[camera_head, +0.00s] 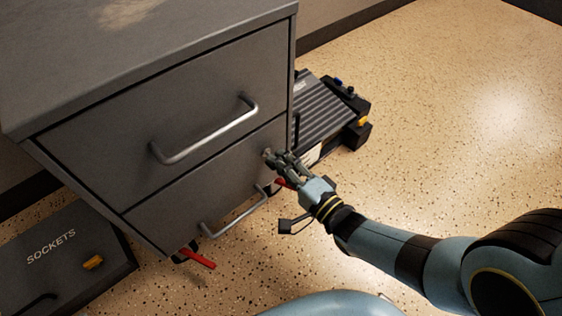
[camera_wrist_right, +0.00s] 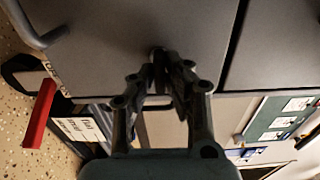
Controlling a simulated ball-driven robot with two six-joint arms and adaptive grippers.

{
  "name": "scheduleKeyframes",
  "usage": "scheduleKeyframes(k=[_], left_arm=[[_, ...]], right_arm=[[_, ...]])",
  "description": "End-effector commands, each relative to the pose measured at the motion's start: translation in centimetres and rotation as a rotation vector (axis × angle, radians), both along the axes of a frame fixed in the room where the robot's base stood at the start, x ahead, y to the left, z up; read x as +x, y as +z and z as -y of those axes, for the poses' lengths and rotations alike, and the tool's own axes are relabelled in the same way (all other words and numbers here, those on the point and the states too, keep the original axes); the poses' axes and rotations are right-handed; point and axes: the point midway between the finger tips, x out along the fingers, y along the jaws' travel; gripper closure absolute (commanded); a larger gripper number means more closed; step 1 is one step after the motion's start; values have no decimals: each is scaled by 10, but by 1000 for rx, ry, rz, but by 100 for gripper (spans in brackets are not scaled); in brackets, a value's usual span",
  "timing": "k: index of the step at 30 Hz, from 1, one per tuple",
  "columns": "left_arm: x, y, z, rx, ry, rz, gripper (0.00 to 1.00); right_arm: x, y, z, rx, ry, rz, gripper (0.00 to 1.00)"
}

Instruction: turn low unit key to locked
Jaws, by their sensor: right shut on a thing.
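The low unit (camera_head: 175,110) is a grey cabinet with two drawers and silver bar handles. My right gripper (camera_head: 270,157) is at the upper right corner of its lower drawer front (camera_head: 170,200). In the right wrist view the fingertips (camera_wrist_right: 162,62) meet at the grey drawer front and are shut on the small key there. The fingers hide most of the key and the lock, so I cannot tell which way the key is turned. My left gripper is not in view.
A dark case marked SOCKETS (camera_head: 65,255) lies on the floor at the left. A ribbed dark case (camera_head: 325,105) stands behind the unit at the right. A red lever (camera_head: 198,257) sticks out under the unit. The speckled floor at the right is clear.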

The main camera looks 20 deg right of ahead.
Motion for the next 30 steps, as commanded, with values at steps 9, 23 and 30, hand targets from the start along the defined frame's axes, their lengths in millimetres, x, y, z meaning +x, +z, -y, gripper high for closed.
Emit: scheduleKeyframes(k=[9, 23, 30], left_arm=[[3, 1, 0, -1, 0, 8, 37], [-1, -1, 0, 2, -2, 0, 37], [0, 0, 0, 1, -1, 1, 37]], right_arm=[[0, -1, 1, -1, -1, -2, 66], [-26, -2, 9, -2, -1, -5, 66], [-61, -1, 23, -2, 0, -2, 66]])
